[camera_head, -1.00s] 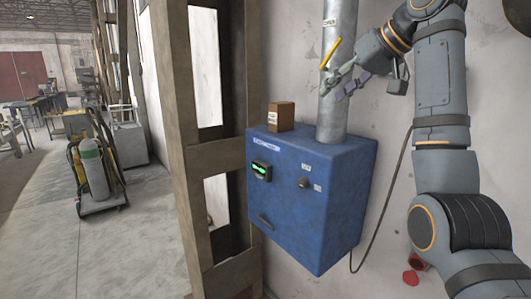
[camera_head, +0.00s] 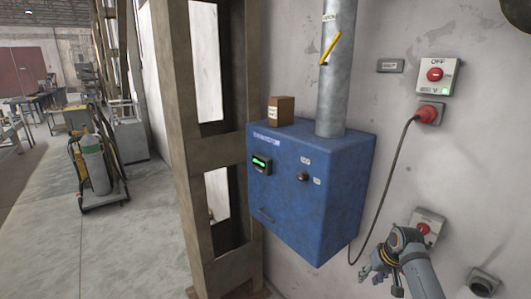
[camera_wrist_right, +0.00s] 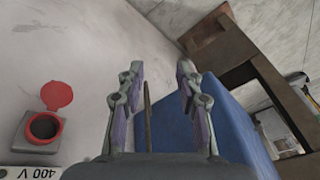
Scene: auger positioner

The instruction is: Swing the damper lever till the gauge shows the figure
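The yellow damper lever (camera_head: 331,49) sits on the grey vertical pipe (camera_head: 335,98) and tilts with its upper end to the right. The gauge (camera_head: 261,164) is a small dark display with a green lit readout on the front of the blue box (camera_head: 315,190); its figure is too small to read. My right gripper (camera_head: 378,280) is low at the right, below and right of the blue box, well away from the lever. In the right wrist view its fingers (camera_wrist_right: 157,78) are spread, with nothing held. My left gripper is out of view.
A small brown box (camera_head: 281,111) stands on the blue box. A cable (camera_head: 390,180) hangs from a red plug (camera_head: 429,114) below an OFF switch panel (camera_head: 437,75). It also shows between the fingers in the right wrist view (camera_wrist_right: 148,115). A wooden post frame (camera_head: 185,150) stands left.

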